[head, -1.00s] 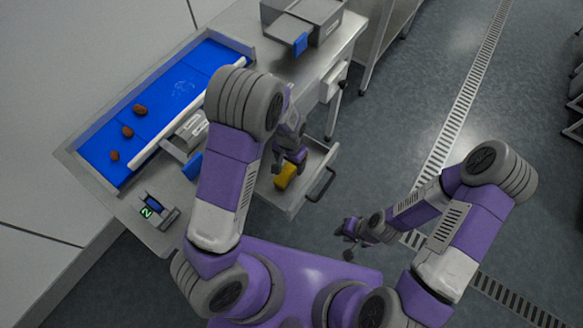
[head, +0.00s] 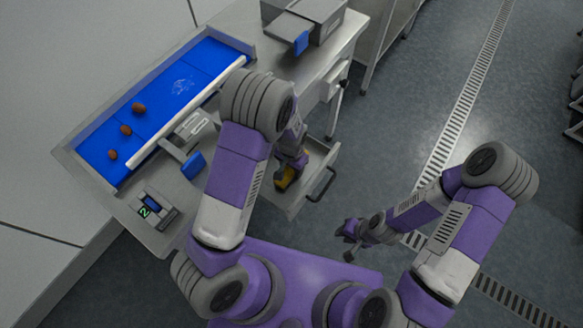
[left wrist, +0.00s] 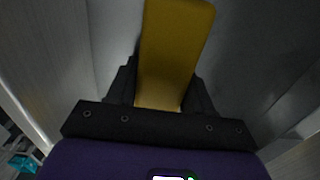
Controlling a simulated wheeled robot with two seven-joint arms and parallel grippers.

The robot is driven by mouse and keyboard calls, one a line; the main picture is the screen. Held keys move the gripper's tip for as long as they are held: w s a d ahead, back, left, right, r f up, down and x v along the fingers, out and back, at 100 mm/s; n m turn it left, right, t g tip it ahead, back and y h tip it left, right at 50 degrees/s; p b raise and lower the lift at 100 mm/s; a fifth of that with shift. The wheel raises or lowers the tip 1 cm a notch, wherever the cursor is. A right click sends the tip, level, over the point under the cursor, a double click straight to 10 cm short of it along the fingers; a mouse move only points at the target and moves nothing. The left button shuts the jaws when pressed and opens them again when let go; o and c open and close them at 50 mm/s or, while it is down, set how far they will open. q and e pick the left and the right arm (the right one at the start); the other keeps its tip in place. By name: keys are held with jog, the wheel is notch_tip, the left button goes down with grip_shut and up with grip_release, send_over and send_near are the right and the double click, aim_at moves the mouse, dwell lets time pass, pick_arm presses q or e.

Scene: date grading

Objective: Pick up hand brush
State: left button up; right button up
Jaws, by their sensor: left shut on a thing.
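The hand brush shows as a yellow block (head: 286,179) in the open drawer (head: 311,164) below the table, partly covered by my left gripper. My left gripper (head: 290,168) reaches down into the drawer and is shut on it. In the left wrist view, the yellow piece (left wrist: 172,60) stands out lengthwise between the two dark fingers (left wrist: 160,95); no bristles show. My right gripper (head: 349,241) hangs empty over the floor right of the drawer, too small to tell whether it is open.
The table carries a blue belt (head: 165,100) with brown dates (head: 138,107), a display unit (head: 153,208) and a grey box (head: 318,14). The drawer's dark handle (head: 323,184) faces right. Open floor (head: 400,130) lies to the right.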

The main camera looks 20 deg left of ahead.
pick_arm(q)
notch_tip(320, 180, up, 10)
jog(key=shift+p, duration=1.2)
